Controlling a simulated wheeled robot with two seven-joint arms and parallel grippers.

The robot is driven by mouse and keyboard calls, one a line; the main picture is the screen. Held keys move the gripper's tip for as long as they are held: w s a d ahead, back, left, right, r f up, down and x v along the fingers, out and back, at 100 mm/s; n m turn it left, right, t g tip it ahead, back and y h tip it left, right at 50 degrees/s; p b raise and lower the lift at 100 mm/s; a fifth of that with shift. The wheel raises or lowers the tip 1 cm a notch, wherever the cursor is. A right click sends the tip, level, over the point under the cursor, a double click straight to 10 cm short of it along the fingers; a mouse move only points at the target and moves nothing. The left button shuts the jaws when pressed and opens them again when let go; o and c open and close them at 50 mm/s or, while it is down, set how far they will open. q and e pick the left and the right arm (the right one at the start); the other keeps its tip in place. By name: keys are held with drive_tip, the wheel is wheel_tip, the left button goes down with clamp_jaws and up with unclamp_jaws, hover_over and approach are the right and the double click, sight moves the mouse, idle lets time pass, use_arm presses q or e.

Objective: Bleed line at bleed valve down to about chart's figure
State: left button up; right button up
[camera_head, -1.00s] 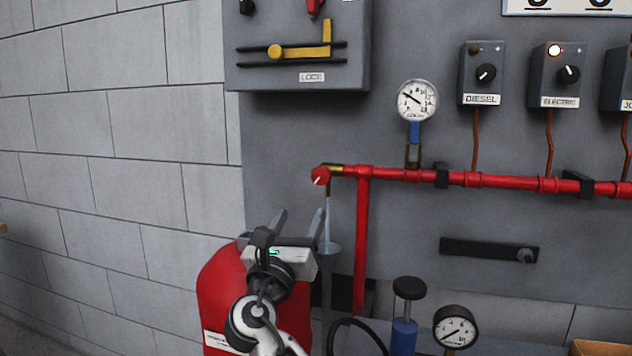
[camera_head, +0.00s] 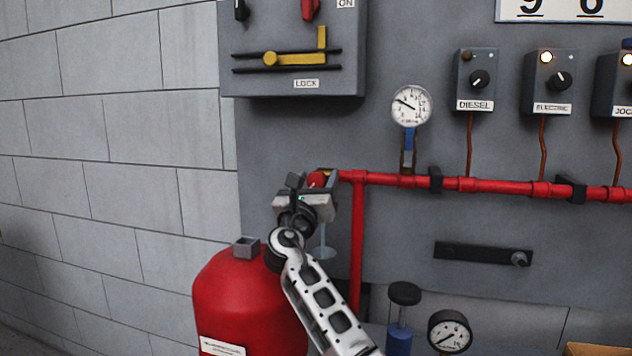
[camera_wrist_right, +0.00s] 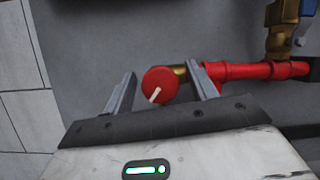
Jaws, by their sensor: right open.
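The bleed valve's red knob (camera_head: 317,179) is at the left end of the red pipe (camera_head: 400,180). In the right wrist view the knob (camera_wrist_right: 160,86) shows a white pointer slanting to lower left. My right gripper (camera_head: 311,183) is at the valve; its open fingers (camera_wrist_right: 160,88) stand on either side of the knob, with a gap at the left and the right finger close to the brass stem. The line gauge (camera_head: 411,106) above the pipe has its needle toward upper left; its figures are too small to read. My left gripper is not in view.
A red tank (camera_head: 250,300) stands below. A grey control box (camera_head: 293,50) with a yellow lock slide hangs above. DIESEL (camera_head: 475,80) and ELECTRIC (camera_head: 550,82) switch boxes are at the right. A chart (camera_head: 565,8) is cut off at the top.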

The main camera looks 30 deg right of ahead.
drive_tip(key=c, duration=1)
